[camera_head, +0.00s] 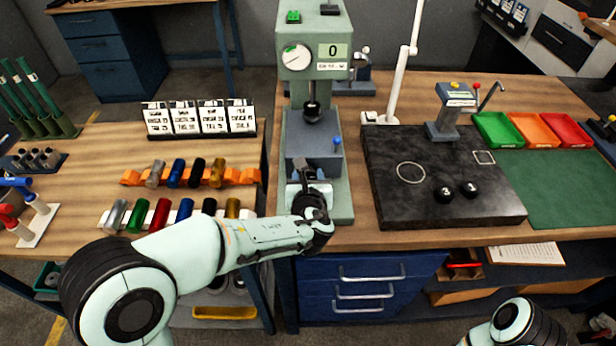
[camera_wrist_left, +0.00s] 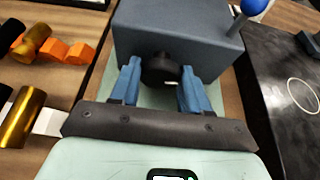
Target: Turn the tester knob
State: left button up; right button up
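The tester (camera_head: 333,72) is a tall grey-green machine with a dial and a display reading 0. Its low front carries a grey-blue block (camera_head: 315,130), which also fills the top of the left wrist view (camera_wrist_left: 178,30). The black tester knob (camera_wrist_left: 160,69) sticks out of the block's front face. My left gripper (camera_head: 308,186) is at that face. In the left wrist view its blue fingers (camera_wrist_left: 160,84) stand on either side of the knob, with no clear gap to it. In the head view the gripper hides the knob. My right gripper is out of view.
A blue-tipped lever (camera_head: 337,141) rises at the block's right. A dark stone plate (camera_head: 440,190) with black balls lies to the right. Racks of coloured cylinders (camera_head: 190,175) stand to the left. Green, orange and red trays (camera_head: 535,130) stand at the far right.

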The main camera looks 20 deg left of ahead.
pick_arm(q)
jog(key=shift+r+m+y+p, duration=0.15)
jog(key=shift+m+y+p, duration=0.35)
jog(key=shift+m+p, duration=0.55)
jog(key=shift+y+p, duration=0.3)
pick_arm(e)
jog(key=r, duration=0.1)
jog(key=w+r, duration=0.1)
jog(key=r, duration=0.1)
pick_arm(q)
jog(key=o, duration=1)
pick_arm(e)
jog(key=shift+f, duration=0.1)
pick_arm(q)
jog(key=v, duration=1.3)
jog(key=shift+s+d+r, duration=0.1)
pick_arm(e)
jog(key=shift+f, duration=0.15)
